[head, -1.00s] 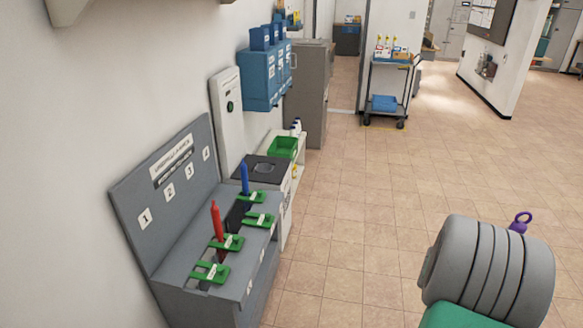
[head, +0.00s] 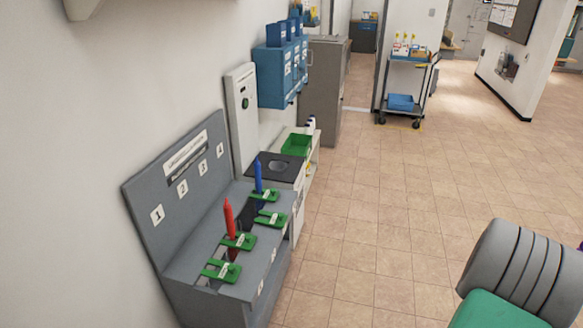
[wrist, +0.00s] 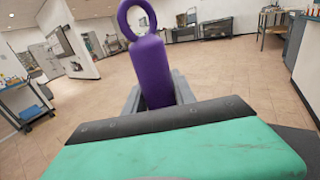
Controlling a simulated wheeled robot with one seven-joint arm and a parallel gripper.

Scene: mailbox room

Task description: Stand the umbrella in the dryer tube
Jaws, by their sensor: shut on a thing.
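My gripper (wrist: 158,95) is shut on the purple umbrella (wrist: 150,60) in the wrist view. The umbrella's ring handle stands up beyond the fingers; its lower part is hidden behind my gripper's housing. In the head view only a sliver of purple shows at the right edge, and the fingers are out of sight. A white cabinet with a black top (head: 296,171) stands by the left wall and has a round opening (head: 278,166) that looks like the dryer tube. My gripper is well away from it, to the right.
A grey numbered rack (head: 190,245) with green clips stands nearer, holding a red umbrella (head: 229,217) and a blue umbrella (head: 258,176). A green bin (head: 297,144) and blue wall boxes (head: 282,75) are beyond. A cart (head: 405,90) stands farther back. The tiled floor (head: 380,220) is clear.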

